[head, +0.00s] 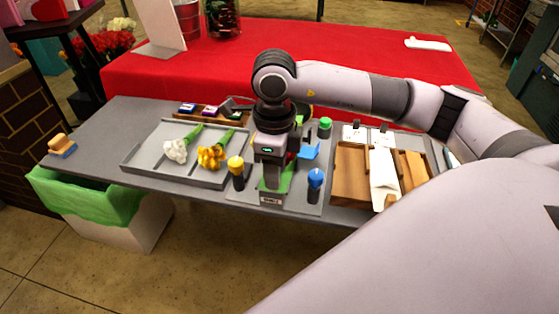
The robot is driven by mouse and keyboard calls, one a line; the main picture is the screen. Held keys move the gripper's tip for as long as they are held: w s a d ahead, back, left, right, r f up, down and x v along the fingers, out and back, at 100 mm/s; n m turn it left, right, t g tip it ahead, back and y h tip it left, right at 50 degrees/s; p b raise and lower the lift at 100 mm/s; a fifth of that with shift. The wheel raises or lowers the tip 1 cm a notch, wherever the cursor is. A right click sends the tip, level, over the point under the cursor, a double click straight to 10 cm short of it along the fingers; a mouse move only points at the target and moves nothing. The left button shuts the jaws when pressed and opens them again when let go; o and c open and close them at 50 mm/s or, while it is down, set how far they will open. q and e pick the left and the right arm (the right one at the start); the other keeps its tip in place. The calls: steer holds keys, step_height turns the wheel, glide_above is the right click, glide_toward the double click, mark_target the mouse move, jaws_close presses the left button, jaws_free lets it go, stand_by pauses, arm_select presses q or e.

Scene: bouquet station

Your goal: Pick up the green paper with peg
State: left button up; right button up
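My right gripper (273,186) points straight down over the grey work board in the middle of the table. Part of a green sheet (288,176) shows beside and behind its fingers; the gripper hides most of it. I cannot tell whether the fingers touch it or how far apart they are. A green-topped peg (325,124) stands behind and to the right. A blue-topped peg (315,180) stands just right of the gripper and a yellow-topped peg (236,166) just left. A small blue piece (309,152) lies behind the gripper. My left gripper is not in view.
A grey tray (134,158) on the left holds white and yellow flowers. A wooden compartment box (350,170) stands on the right. A sponge-like block (62,146) lies at the left end. A green-lined bin (90,195) stands below. A red-covered table (350,47) is behind.

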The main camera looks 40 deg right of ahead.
steer(key=shift+f, duration=0.5)
steer(key=shift+c, duration=0.3)
jaws_close()
steer(key=shift+r, duration=0.15)
